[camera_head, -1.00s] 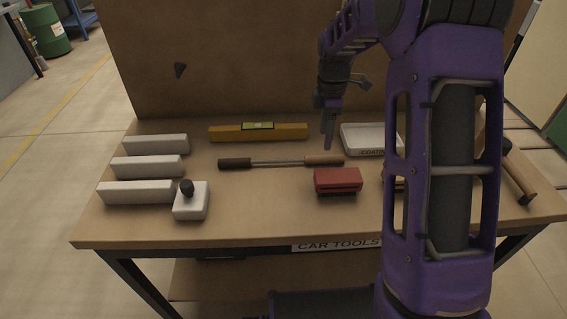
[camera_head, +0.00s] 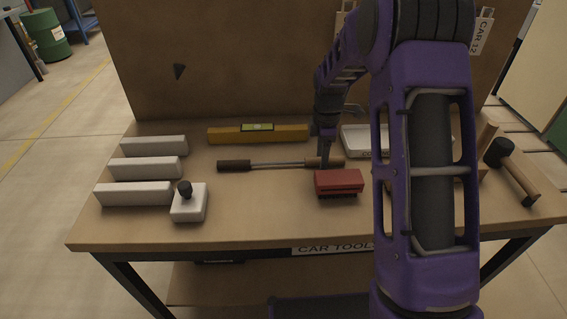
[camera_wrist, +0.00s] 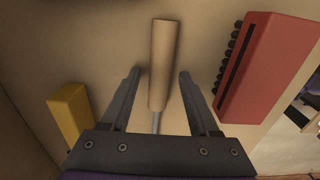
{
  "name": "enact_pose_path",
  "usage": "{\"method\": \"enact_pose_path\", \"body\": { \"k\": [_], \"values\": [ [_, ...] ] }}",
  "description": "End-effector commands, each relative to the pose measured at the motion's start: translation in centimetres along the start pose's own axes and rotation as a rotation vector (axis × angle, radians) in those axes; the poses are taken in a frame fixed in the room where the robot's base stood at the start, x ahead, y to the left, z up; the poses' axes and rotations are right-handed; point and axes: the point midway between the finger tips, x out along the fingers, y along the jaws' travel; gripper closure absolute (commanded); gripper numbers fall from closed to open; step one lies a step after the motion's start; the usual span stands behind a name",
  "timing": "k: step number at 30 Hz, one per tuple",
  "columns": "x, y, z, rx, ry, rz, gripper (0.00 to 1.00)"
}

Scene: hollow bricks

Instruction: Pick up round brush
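The round brush (camera_head: 275,166) lies across the middle of the table, with a dark end at left, a thin metal rod and a light wooden handle at right. My gripper (camera_head: 325,162) points down at the wooden handle. In the wrist view the handle (camera_wrist: 163,62) lies between the two spread fingers of my gripper (camera_wrist: 160,74), with a gap on each side. The fingers do not appear to touch it. In the wrist view the dark end is hidden behind the gripper body.
A red block brush (camera_head: 339,182) lies close in front of the handle. A yellow level (camera_head: 258,134) lies behind it. A white tray (camera_head: 356,139) stands behind right. White bricks (camera_head: 148,168), a white block with a black knob (camera_head: 189,205) and a mallet (camera_head: 515,170) are farther off.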

Motion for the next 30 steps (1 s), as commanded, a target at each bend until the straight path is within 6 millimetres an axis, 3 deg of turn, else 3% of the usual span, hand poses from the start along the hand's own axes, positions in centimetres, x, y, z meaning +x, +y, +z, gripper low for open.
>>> {"method": "enact_pose_path", "body": {
  "k": [2, 9, 22, 30],
  "values": [
    [0.0, 0.0, 0.0, 0.000, 0.000, 0.000, 0.55],
    [0.0, 0.0, 0.0, 0.000, 0.000, 0.000, 0.99],
    [-0.7, 0.1, 0.0, 0.000, 0.000, 0.002, 1.00],
    [-5.8, 0.1, 0.1, 0.001, 0.000, 0.005, 1.00]
  ]
}}
